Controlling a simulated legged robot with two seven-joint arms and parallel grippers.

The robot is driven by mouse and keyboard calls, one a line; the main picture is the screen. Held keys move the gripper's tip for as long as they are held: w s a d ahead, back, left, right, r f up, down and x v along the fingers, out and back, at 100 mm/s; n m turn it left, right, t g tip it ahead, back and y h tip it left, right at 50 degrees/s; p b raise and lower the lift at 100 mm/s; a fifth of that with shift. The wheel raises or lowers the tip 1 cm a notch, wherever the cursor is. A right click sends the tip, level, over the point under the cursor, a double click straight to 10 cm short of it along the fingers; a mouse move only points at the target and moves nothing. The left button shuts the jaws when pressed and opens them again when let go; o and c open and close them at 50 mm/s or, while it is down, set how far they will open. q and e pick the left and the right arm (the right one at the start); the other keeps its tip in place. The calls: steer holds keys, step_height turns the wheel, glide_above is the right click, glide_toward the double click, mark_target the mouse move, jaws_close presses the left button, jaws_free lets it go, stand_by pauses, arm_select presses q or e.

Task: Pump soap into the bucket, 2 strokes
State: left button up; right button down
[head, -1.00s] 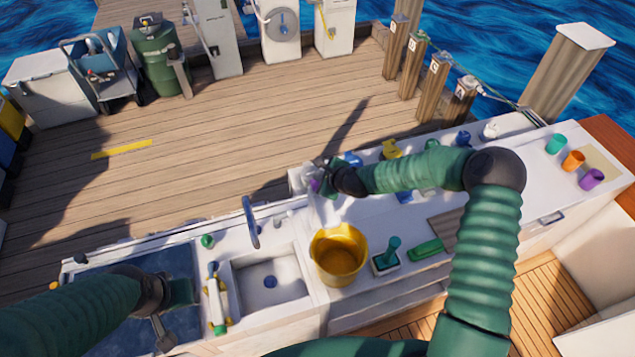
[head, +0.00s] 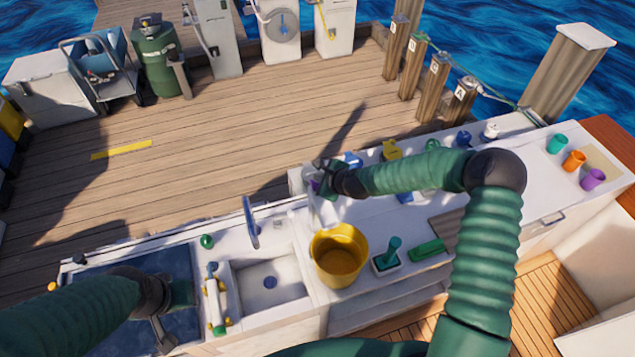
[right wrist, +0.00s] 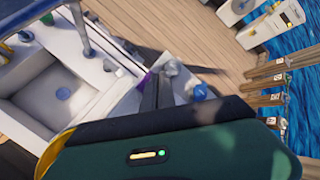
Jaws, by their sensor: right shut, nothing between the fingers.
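The yellow bucket (head: 338,258) stands upright and open on the white counter, just right of the sink. Its yellow rim also shows at the lower left of the right wrist view (right wrist: 48,158). My right gripper (head: 322,182) is above the counter behind the bucket, shut and empty. Its dark fingers show together in the right wrist view (right wrist: 157,92). A small purple part (head: 314,185) shows beside the fingertips; the gripper hides much of what is there, and I cannot clearly make out the soap pump. My left gripper (head: 165,325) hangs over the dark panel at the lower left; its jaw state is unclear.
The sink (head: 270,285) with a blue faucet (head: 250,222) is left of the bucket. A green-handled brush (head: 388,256) and a green block (head: 428,250) lie right of it. Several bottles stand along the back edge. Three cups (head: 573,160) stand far right.

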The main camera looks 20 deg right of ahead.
steer(key=shift+f+b, duration=0.95)
steer(key=shift+f, duration=0.25)
stand_by(0.6)
steer(key=shift+r, duration=0.15)
steer(key=shift+r+p, duration=1.2)
steer(key=shift+r, duration=0.2)
steer(key=shift+r, duration=0.1)
steer(key=shift+r+p, duration=0.3)
step_height(320, 180, up, 4)
steer(key=p, duration=0.3)
steer(key=shift+r, duration=0.25)
steer(key=shift+f, duration=0.1)
stand_by(1.4)
